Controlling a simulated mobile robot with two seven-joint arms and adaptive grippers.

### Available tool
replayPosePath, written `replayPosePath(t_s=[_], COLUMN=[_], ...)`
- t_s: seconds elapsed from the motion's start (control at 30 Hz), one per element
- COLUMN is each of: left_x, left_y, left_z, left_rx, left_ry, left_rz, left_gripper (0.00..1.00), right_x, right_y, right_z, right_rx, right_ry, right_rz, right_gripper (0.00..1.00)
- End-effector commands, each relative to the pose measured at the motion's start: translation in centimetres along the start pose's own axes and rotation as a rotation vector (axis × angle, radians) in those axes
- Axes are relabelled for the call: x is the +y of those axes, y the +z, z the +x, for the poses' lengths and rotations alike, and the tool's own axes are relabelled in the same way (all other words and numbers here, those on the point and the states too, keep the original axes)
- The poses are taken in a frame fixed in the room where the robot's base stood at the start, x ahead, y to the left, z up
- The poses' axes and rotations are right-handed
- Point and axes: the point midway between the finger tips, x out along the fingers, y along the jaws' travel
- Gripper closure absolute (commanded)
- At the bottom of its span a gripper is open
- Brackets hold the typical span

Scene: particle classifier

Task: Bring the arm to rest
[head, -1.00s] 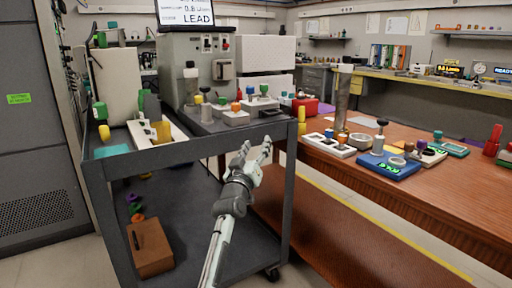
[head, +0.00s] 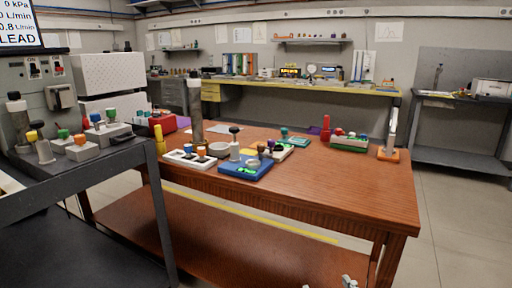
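Only small grey tips of a gripper (head: 348,282) show at the bottom edge of the head view, right of centre, low in front of the wooden table. They are probably my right gripper, but too little shows to tell whether it is open or shut. No whole arm is in view, and I see no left gripper. Nothing visible is held by these tips.
The wooden table (head: 360,192) bears a blue tray (head: 240,172), a white tray (head: 187,160), a tall cylinder and an orange-based stand (head: 388,155). A dark cart (head: 70,178) with equipment stands at left. Open floor (head: 455,225) lies at right.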

Motion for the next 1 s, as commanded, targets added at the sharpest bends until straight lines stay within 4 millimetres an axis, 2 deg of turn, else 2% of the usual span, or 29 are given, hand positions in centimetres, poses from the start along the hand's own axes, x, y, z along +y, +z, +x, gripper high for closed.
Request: replayPosePath(t_s=[0.03,0.13,0.2,0.3,0.4,0.5,0.6,1.0], left_x=[0.3,0.8,1.0,1.1,1.0,0.9,0.8,0.8], left_y=[3.1,8.9,12.7,17.4,20.8,22.9,23.9,24.1], left_z=[-1.1,-3.5,-5.5,-8.5,-11.2,-13.1,-14.1,-14.2], left_rx=[-0.082,-0.236,-0.34,-0.474,-0.579,-0.647,-0.68,-0.688], left_ry=[-0.001,-0.005,-0.01,-0.017,-0.026,-0.031,-0.035,-0.035], left_rz=[0.032,0.09,0.129,0.177,0.214,0.237,0.249,0.251], left_gripper=[0.52,0.52,0.52,0.52,0.52,0.52,0.52,0.52], right_x=[0.7,2.1,3.1,4.2,5.1,5.7,5.9,5.9], right_y=[3.7,11.0,15.7,21.1,24.6,26.7,27.6,27.8], right_z=[-0.5,-2.5,-4.9,-8.9,-12.8,-15.6,-17.2,-17.5], right_rx=[-0.135,-0.399,-0.581,-0.815,-0.999,-1.122,-1.185,-1.2], right_ry=[0.011,0.036,0.054,0.078,0.099,0.112,0.12,0.121], right_rz=[-0.006,-0.014,-0.016,-0.015,-0.012,-0.008,-0.006,-0.005], right_gripper=[0.33,0.33,0.33,0.33,0.33,0.33,0.33,0.33])
